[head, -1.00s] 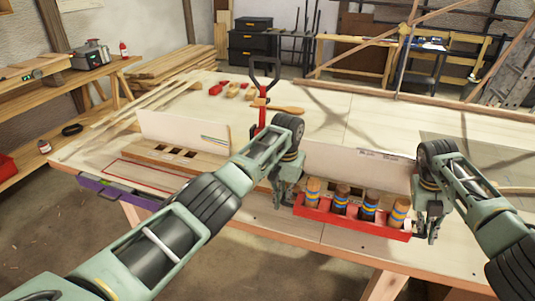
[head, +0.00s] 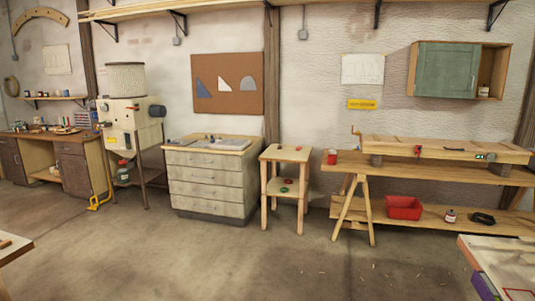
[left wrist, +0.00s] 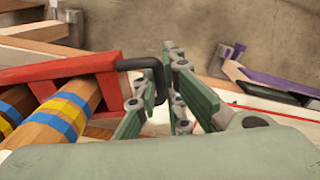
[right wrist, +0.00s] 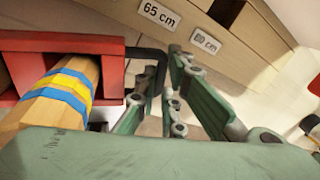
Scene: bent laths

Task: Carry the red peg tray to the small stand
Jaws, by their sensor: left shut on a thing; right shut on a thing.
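The red peg tray (left wrist: 85,66) is out of the head view but shows in both wrist views. Wooden pegs with blue and yellow bands (left wrist: 62,115) stand in it. My left gripper (left wrist: 158,92) is shut on the black handle (left wrist: 140,64) at one end. My right gripper (right wrist: 153,95) is shut on the black handle (right wrist: 148,54) at the other end, beside the tray's red end (right wrist: 80,47). I cannot tell whether the tray is clear of the bench. The small stand (head: 286,153), a light wooden two-level one, is mid-picture in the head view by the wall.
A grey drawer cabinet (head: 207,182) stands left of the small stand. A wooden trestle bench (head: 352,167) with a red bin (head: 404,208) on its lower shelf stands right of it. Open floor (head: 240,262) lies in front. A workbench corner (head: 505,256) shows at lower right.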

